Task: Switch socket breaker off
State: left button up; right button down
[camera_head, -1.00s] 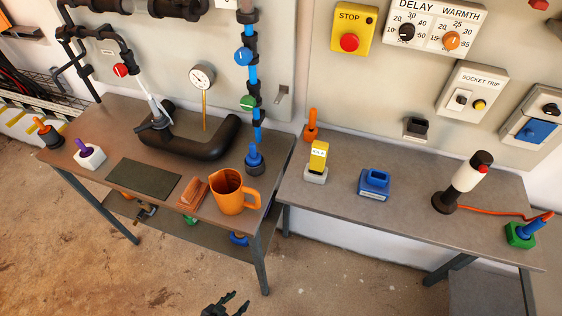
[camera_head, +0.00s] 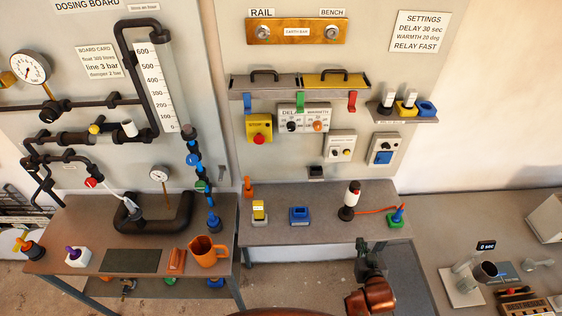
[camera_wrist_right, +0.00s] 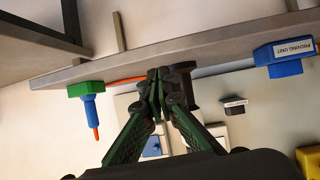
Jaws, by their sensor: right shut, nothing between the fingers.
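The switch's position is too small to read. My right gripper (camera_head: 366,246) is below and in front of it, at the front edge of the right bench. It is apart from the box, shut and empty. In the right wrist view the shut fingertips (camera_wrist_right: 158,78) are near the bench edge. Part of the pale socket trip box (camera_wrist_right: 215,130) shows behind them, partly hidden by a finger. My left gripper is out of view.
A blue switch box (camera_head: 383,150) and black holder (camera_head: 316,172) are near the socket trip box.

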jog(key=shift+t, duration=0.9)
jog(key=w+a+r+p, duration=0.1)
jog(key=w+r+p, duration=0.1)
jog(key=r, duration=0.3)
jog(key=w+a+r+p, duration=0.1)
jog(key=w+r+p, duration=0.1)
jog(key=r, duration=0.4)
jog(key=w+r+p, duration=0.3)
jog(key=r+p, duration=0.1)
jog(key=r, duration=0.1)
jog(key=shift+w+a+r, duration=0.1)
jog(key=shift+a+r, duration=0.15)
jog(key=shift+a, duration=0.15)
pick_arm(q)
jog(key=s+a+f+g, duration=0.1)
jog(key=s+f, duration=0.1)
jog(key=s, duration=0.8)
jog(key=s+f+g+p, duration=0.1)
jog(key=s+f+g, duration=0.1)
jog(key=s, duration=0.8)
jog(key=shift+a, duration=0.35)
pick_arm(e)
jog(key=w+a+r+t+y, duration=0.1)
jog(key=w+a+r+t, duration=0.1)
jog(key=w+a+r, duration=0.4)
notch_tip(320, 180, up, 2)
jog(key=shift+w+a+r+n+t+y, duration=0.2)
jog(key=shift+a+n+t+y, duration=0.1)
jog(key=shift+a, duration=0.1)
jog(key=shift+d, duration=0.1)
